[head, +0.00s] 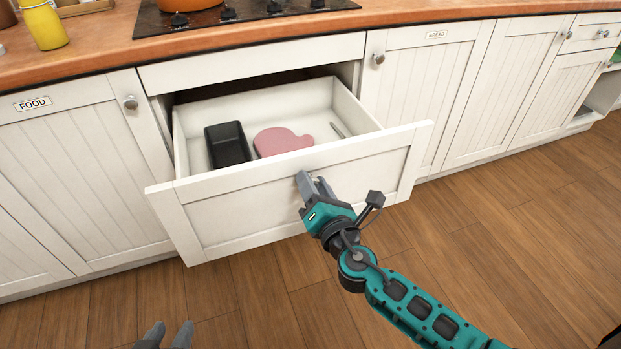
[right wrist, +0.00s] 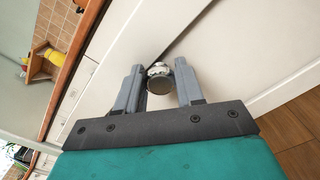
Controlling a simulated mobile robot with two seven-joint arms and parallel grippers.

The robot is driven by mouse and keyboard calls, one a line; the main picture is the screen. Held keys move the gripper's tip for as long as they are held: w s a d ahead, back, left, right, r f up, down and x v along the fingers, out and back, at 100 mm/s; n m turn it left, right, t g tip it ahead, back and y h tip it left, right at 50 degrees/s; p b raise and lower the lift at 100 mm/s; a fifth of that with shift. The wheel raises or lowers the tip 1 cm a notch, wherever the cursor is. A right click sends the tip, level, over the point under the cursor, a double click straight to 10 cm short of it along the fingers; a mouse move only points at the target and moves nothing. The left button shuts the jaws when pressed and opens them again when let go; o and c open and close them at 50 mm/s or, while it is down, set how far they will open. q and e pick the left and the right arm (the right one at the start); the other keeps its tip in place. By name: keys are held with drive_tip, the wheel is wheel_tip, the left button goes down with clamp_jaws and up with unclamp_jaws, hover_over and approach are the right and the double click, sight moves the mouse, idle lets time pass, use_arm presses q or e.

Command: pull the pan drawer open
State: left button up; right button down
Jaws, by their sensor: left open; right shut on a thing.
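The pan drawer (head: 236,205) is a wide white drawer, pulled well out from the cabinet below the worktop. My right gripper (head: 313,181) is at the middle of the drawer's front. In the right wrist view its fingers are around a round metal knob (right wrist: 185,76) on the white front, and it is shut on this knob. My left gripper (head: 167,332) is at the bottom edge of the head view, open, empty and away from the drawer.
A cupboard labelled FOOD (head: 75,170) stands left of the drawer, and another with a label (head: 420,85) stands right of it. The wooden floor (head: 490,235) in front is clear.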

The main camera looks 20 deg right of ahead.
use_arm(q)
drive_tip(key=shift+s, duration=0.4)
use_arm(e)
drive_tip(key=shift+s+d+r, duration=0.1)
drive_tip(key=shift+s+d, duration=0.05)
drive_tip(key=shift+s, duration=0.7)
drive_tip(key=c, duration=1)
unclamp_jaws()
use_arm(q)
drive_tip(key=shift+s, duration=0.15)
use_arm(e)
drive_tip(key=shift+o, duration=1.4)
drive_tip(key=shift+s, duration=0.1)
use_arm(q)
drive_tip(key=shift+d+f+b, duration=0.15)
drive_tip(key=shift+b, duration=0.25)
use_arm(e)
drive_tip(key=s, duration=1.2)
drive_tip(key=shift+s+d, duration=0.15)
drive_tip(key=shift+s, duration=0.25)
